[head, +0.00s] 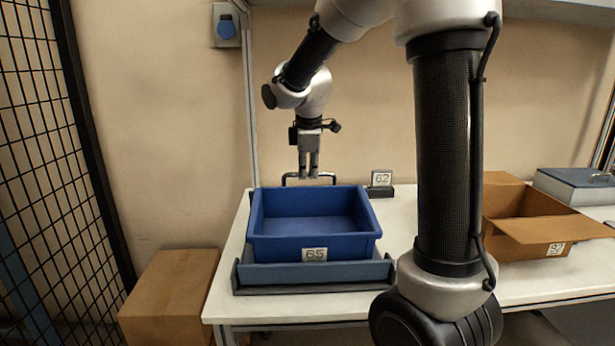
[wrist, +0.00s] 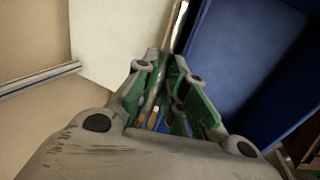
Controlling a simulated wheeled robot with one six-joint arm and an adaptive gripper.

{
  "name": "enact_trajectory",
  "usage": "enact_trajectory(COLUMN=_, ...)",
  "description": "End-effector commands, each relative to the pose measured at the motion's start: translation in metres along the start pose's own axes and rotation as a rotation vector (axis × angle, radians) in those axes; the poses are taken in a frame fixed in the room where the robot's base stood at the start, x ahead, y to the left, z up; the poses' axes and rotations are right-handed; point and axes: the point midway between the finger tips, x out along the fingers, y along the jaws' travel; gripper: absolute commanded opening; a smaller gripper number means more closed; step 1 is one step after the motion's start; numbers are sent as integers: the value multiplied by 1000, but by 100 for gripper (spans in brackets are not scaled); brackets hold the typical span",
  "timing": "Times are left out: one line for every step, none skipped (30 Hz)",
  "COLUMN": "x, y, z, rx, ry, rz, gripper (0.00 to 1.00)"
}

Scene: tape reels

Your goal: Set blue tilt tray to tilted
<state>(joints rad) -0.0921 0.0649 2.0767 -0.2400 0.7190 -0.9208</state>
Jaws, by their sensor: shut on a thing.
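The blue tilt tray (head: 314,246), labelled 65, sits on a grey-blue base (head: 312,275) on the white table. It looks empty and level or nearly so. A black bar handle (head: 291,178) rises at its back edge. My gripper (head: 309,176) points down at the middle of this handle and is shut on it. The fingers hide the part of the bar between them. In the wrist view, the green-padded fingers (wrist: 163,92) close around a thin bar, and the blue tray (wrist: 245,50) is on the right.
A small stand labelled 62 (head: 381,186) is right of the tray, behind it. An open cardboard box (head: 540,233) and a blue-lidded case (head: 580,186) are farther right on the white table (head: 405,212). Another cardboard box (head: 170,290) and a black mesh fence (head: 60,150) are left.

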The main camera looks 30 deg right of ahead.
Motion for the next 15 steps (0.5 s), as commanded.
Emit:
enact_trajectory(x=-12, y=-6, z=0, rx=-4, ry=2, rz=38, gripper=0)
enact_trajectory(x=-17, y=-9, z=0, rx=-4, ry=3, rz=60, gripper=0)
enact_trajectory(x=-25, y=-13, z=0, rx=-4, ry=4, rz=84, gripper=0)
enact_trajectory(x=-31, y=-17, z=-1, rx=-5, ry=6, rz=97, gripper=0)
enact_trajectory(x=-38, y=-21, z=-1, rx=-3, ry=7, rz=104, gripper=0)
enact_trajectory(x=-47, y=-27, z=-1, rx=-2, ry=8, rz=106, gripper=0)
enact_trajectory(x=-53, y=-32, z=-1, rx=-3, ry=8, rz=104, gripper=0)
enact_trajectory(x=-57, y=-36, z=-1, rx=-2, ry=7, rz=103, gripper=0)
enact_trajectory(x=-63, y=-42, z=-1, rx=-1, ry=7, rz=101, gripper=0)
enact_trajectory(x=-66, y=-46, z=-1, rx=-1, ry=6, rz=99, gripper=0)
enact_trajectory(x=-69, y=-49, z=-1, rx=-1, ry=6, rz=98, gripper=0)
enact_trajectory(x=-71, y=-52, z=0, rx=0, ry=5, rz=97, gripper=0)
enact_trajectory(x=-73, y=-54, z=0, rx=0, ry=4, rz=95, gripper=0)
enact_trajectory(x=-74, y=-55, z=0, rx=0, ry=3, rz=93, gripper=0)
enact_trajectory(x=-74, y=-57, z=0, rx=1, ry=2, rz=91, gripper=0)
